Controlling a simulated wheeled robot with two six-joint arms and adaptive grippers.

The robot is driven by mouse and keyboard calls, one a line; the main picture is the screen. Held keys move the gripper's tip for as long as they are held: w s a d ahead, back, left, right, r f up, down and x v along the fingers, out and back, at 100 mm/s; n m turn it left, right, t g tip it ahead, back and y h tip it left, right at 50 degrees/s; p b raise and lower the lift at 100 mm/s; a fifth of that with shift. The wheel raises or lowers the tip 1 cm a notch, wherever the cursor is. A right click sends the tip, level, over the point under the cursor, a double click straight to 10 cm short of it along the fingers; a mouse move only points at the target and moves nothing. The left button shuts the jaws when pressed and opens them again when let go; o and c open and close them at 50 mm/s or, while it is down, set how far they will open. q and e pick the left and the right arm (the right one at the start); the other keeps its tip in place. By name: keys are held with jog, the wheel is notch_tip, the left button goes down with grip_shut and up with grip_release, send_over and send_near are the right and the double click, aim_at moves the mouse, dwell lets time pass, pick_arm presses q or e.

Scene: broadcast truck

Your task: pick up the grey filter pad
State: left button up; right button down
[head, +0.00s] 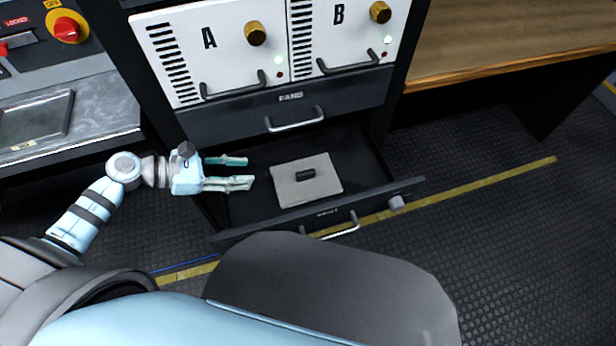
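The grey filter pad (322,182) lies flat in the open drawer (255,215) in the head view. It is a light grey rectangle with a small dark block (305,174) on or in its middle; I cannot tell whether that is a handle or a separate piece. My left gripper (250,172) is open and empty, its fingers pointing right toward the pad. It hangs over the drawer's left part, a little left of the pad and apart from it. My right gripper is not in view.
Above the drawer is a closed panel marked FANS (290,115), with units A (210,60) and B (345,35) over it. A wooden desk (500,40) stands at right, a grey counter (95,115) at left. The floor at right is clear.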

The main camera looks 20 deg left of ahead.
aim_at(304, 173)
pick_arm(q)
jog(key=x, duration=1.4)
jog(key=shift+d+r, duration=0.25)
jog(key=shift+d, duration=0.45)
jog(key=shift+a, duration=0.1)
grip_shut()
